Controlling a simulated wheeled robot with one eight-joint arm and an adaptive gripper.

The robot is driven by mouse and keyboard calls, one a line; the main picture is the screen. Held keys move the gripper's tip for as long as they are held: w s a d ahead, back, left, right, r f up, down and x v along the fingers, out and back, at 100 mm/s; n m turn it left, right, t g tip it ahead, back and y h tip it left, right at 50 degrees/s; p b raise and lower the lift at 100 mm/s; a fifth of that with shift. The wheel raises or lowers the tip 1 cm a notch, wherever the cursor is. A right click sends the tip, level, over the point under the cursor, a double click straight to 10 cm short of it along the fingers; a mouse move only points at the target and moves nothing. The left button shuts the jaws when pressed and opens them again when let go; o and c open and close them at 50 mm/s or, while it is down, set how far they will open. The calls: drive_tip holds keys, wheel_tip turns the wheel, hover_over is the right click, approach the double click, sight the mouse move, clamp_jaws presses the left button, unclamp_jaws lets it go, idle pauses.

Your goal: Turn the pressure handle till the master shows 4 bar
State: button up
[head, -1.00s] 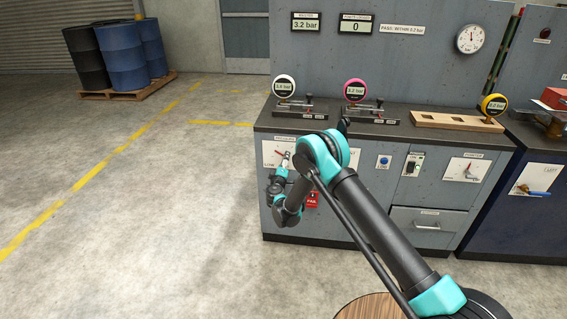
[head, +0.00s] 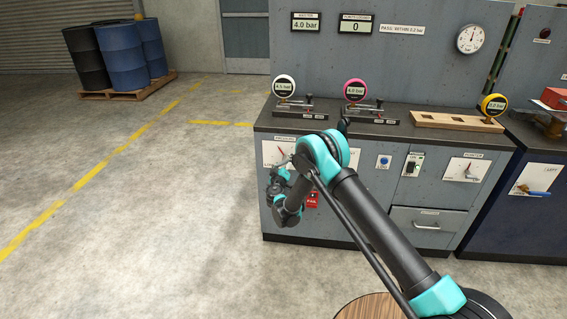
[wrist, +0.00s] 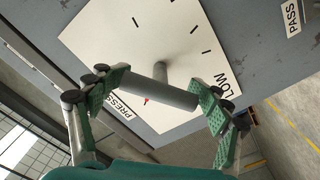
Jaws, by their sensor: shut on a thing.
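The master display (head: 306,25) on the back panel reads 4.0 bar. The pressure handle (wrist: 168,90) is a grey bar on a short stem in front of a white dial plate (wrist: 190,35) with black tick marks and the word LOW. My gripper (wrist: 162,92) is shut on the handle, with a green pad at each end of the bar. In the head view, the pressure plate (head: 272,150) shows at the left of the cabinet front, and my gripper is at it, partly hidden by my own arm.
A white gauge (head: 284,86), a pink gauge (head: 355,89) reading 4.0 bar and a yellow gauge (head: 494,104) stand on the bench top. The counter display (head: 356,26) reads 0.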

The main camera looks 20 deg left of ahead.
sight(283, 164)
drive_tip(key=shift+f, duration=0.1)
drive_tip(key=o, duration=1.2)
drive_tip(key=shift+o, duration=0.2)
drive_tip(key=shift+s, duration=0.1)
drive_tip(key=v, duration=0.7)
drive_tip(key=shift+s, duration=0.2)
